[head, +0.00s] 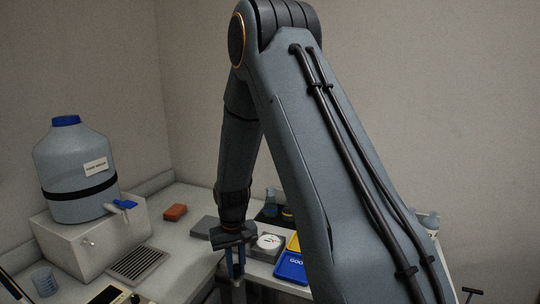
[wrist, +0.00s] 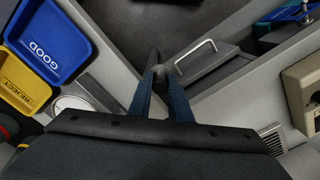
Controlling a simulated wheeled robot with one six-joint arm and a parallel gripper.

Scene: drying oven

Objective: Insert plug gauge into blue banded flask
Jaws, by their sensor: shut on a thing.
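My gripper (head: 235,262) hangs low over the front edge of the bench, its blue fingers pointing down. In the wrist view my gripper (wrist: 158,82) is shut on a dark, round-ended thing, which I take to be the plug gauge (wrist: 158,72). In the head view the dark plug gauge (head: 239,291) shows below the fingers. A small bluish glass flask (head: 270,196) stands on a dark tray at the back of the bench, right of my gripper and apart from it. Its band is too small to make out, and my arm partly screens this area.
A yellow bin (head: 293,242) and a blue GOOD bin (head: 291,267) lie right of my gripper, near a round dial (head: 268,241). A large jug (head: 75,175) on a white box, a red block (head: 175,212) and a beaker (head: 44,281) stand left. A drawer handle (wrist: 196,58) shows below.

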